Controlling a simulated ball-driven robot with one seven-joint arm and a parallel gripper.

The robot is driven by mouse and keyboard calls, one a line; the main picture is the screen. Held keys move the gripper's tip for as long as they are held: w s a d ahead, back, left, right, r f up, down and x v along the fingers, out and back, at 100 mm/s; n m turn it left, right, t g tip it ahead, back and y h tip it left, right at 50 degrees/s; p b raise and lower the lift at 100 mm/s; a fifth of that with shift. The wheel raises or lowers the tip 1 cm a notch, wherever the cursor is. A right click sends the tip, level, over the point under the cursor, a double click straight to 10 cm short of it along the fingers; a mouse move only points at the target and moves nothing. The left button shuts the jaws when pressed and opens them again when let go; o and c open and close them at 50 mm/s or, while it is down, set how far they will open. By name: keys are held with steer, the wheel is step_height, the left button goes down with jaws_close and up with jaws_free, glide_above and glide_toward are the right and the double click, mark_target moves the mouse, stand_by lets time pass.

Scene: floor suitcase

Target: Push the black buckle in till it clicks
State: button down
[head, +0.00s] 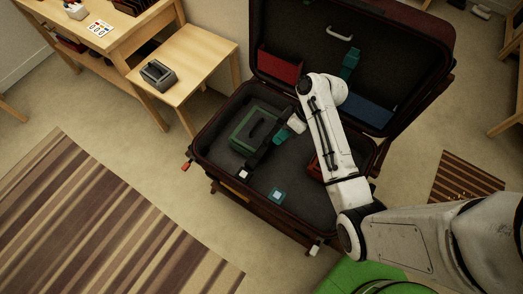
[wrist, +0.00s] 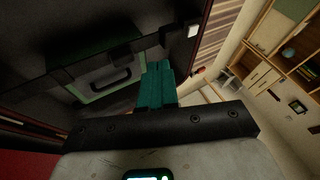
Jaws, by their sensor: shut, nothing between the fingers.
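The open dark suitcase (head: 205,149) holds a green case (head: 240,128) with a black handle in its left part. A black strap (head: 256,155) runs beside and over the green case; it also crosses the wrist view (wrist: 88,52). I cannot make out the black buckle clearly; it may be on the strap, partly covered by my gripper. My gripper (head: 281,138) has teal fingers, shut and empty, just right of the green case by the strap. The shut fingers (wrist: 158,68) also show in the wrist view. I cannot tell whether they touch anything.
The lid (head: 310,45) stands open behind, with red (head: 279,67) and blue (head: 368,110) pockets. A small teal-and-white square (head: 277,195) lies near the suitcase's front. A red item (head: 314,167) sits partly behind my arm. A wooden side table (head: 196,55) stands left.

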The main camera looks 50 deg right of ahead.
mark_target(261, 156)
steer(key=x, duration=0.6)
steer(key=w+x, duration=0.1)
steer(key=x, duration=0.3)
steer(key=shift+d+r, duration=0.1)
steer(key=shift+d, duration=0.05)
